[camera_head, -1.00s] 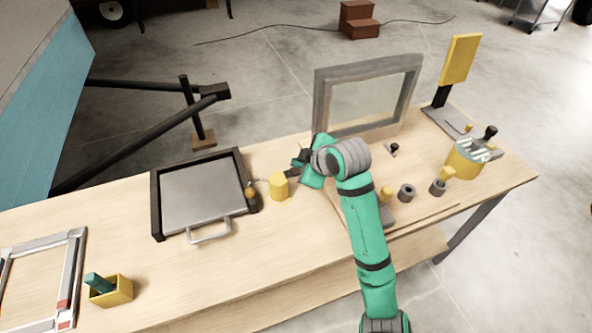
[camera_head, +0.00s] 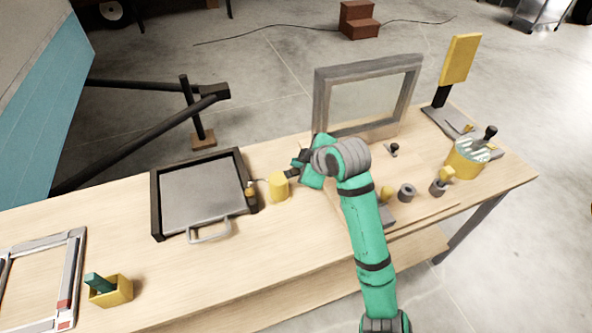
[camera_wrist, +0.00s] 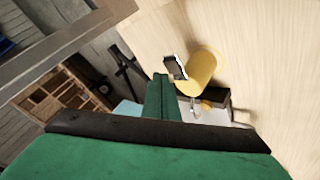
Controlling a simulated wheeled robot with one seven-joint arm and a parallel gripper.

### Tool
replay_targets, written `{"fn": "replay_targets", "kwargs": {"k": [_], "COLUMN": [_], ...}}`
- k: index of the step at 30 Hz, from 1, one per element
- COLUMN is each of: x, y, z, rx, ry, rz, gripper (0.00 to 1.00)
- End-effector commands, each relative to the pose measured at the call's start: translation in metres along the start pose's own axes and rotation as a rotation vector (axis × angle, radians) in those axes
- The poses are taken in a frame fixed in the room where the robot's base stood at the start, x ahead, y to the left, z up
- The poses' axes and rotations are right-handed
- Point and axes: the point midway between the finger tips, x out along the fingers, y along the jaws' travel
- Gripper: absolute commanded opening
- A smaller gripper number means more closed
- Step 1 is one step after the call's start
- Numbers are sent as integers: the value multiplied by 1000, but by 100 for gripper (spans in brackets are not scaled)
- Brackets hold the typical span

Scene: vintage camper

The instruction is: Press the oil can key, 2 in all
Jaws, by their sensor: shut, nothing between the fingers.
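The yellow oil can (camera_head: 278,188) stands on the wooden table, right of the black-edged tray. It also shows in the wrist view (camera_wrist: 204,68). Its dark key (camera_head: 292,174) sticks out at the upper right of the can. In the wrist view the key (camera_wrist: 175,67) shows as a dark and pale block beside the can's end. My gripper (camera_head: 300,160) is shut and empty, just above and right of the key. In the wrist view its tip (camera_wrist: 160,78) lies close beside the key. I cannot tell whether they touch.
A grey frame (camera_head: 318,98) stands behind my arm. Several small knobs and a yellow pot (camera_head: 463,160) are to the right.

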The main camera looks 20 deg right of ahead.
Motion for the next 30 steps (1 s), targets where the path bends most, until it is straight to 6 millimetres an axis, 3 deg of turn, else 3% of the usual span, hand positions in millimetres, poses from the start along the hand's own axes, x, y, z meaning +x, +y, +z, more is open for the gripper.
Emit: {"fn": "replay_targets", "kwargs": {"k": [30], "x": [8], "y": [-5], "z": [6], "rx": [0], "ry": [0], "rz": [0], "gripper": [0]}}
